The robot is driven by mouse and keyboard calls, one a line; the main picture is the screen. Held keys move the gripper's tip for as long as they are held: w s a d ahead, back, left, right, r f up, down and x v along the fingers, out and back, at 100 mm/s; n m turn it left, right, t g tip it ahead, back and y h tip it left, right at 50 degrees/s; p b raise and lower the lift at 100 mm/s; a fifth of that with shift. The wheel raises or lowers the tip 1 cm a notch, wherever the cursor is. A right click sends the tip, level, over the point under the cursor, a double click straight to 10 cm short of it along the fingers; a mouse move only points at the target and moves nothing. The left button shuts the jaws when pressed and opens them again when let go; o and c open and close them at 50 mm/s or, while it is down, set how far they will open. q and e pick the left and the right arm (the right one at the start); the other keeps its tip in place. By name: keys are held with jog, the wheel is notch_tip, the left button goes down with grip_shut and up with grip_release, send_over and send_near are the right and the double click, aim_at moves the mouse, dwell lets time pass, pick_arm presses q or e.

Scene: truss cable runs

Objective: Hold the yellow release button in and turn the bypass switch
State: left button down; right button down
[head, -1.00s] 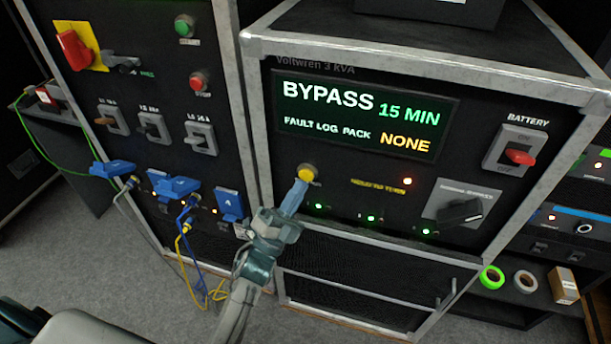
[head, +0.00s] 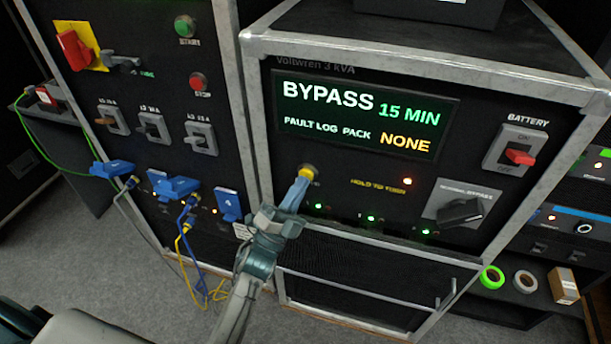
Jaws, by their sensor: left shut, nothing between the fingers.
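The yellow release button (head: 308,170) is on the front panel of the Voltwren unit, left of the "HOLD TO TURN" label. My left gripper (head: 303,180) is shut and empty, with its fingertips at the button; they cover its lower part and look to be touching it. How far the button is pressed I cannot tell. The bypass switch (head: 460,212) is a black rotary handle on a grey plate marked "NORMAL BYPASS" at the lower right of the panel. Its handle slants slightly, right end higher. My right gripper is not in view.
The display (head: 362,115) reads "BYPASS 15 MIN" and "FAULT LOG PACK NONE". A red battery switch (head: 519,157) sits above the bypass switch. Blue connectors (head: 178,187) with cables stick out of the left rack. A drawer handle (head: 370,281) runs below the panel.

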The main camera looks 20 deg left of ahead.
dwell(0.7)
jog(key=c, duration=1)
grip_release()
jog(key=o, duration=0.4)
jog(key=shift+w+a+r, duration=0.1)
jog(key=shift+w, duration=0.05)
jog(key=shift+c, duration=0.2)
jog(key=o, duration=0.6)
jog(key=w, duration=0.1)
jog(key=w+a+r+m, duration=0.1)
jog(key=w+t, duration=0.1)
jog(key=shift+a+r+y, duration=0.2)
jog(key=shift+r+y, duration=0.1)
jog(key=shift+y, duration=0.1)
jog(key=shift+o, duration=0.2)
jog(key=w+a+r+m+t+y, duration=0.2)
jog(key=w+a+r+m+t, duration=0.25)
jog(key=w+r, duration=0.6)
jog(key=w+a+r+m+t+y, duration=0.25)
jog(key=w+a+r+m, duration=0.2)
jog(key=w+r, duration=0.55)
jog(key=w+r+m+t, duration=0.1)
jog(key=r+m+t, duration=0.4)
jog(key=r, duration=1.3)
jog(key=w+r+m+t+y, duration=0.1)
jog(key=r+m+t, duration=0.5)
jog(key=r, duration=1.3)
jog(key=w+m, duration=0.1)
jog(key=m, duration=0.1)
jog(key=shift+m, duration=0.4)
